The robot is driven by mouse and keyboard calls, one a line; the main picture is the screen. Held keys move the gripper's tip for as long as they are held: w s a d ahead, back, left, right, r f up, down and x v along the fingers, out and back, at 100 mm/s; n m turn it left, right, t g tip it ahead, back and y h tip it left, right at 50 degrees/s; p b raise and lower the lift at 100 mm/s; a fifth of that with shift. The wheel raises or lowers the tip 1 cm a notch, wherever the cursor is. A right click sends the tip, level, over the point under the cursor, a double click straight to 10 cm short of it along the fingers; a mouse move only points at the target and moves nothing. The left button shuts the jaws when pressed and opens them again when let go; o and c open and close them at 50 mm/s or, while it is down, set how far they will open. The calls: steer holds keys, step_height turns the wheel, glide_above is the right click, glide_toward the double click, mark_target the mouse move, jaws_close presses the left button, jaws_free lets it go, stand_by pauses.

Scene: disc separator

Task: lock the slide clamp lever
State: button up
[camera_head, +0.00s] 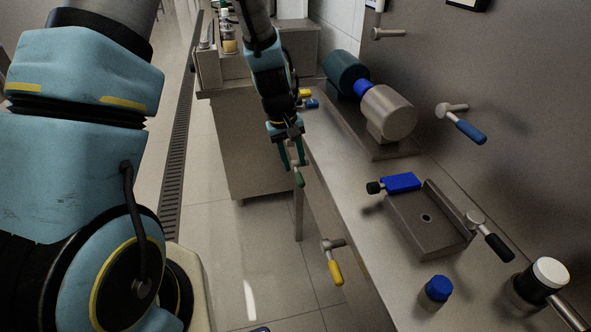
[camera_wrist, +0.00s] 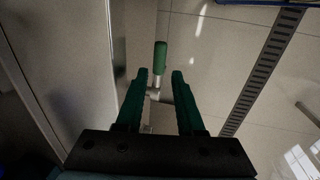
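A lever with a green handle (camera_head: 298,178) and a metal shank sits at the near edge of the steel bench, below my gripper (camera_head: 292,160). In the wrist view, its green handle (camera_wrist: 160,57) points up the picture, just past and between the fingertips of my gripper (camera_wrist: 163,76). The metal shank and pivot lie between the fingers, with gaps visible on both sides. My gripper is open and holds nothing. No label shows which lever belongs to the slide clamp.
The steel bench (camera_head: 345,205) carries a motor unit (camera_head: 388,112) and a metal block (camera_head: 430,220) with a black-handled lever (camera_head: 490,238). A yellow-handled lever (camera_head: 335,270) is on the bench front. A blue-handled lever (camera_head: 468,131) is on the wall. Floor left of the bench is clear.

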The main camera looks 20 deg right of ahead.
mark_target(298, 176)
steer(key=shift+d+f+p, duration=0.15)
steer(key=shift+d+f, duration=0.1)
steer(key=shift+f, duration=0.9)
steer(key=shift+d+f+p, duration=0.15)
steer(key=shift+d+f, duration=0.1)
steer(key=shift+f, duration=0.9)
jaws_close()
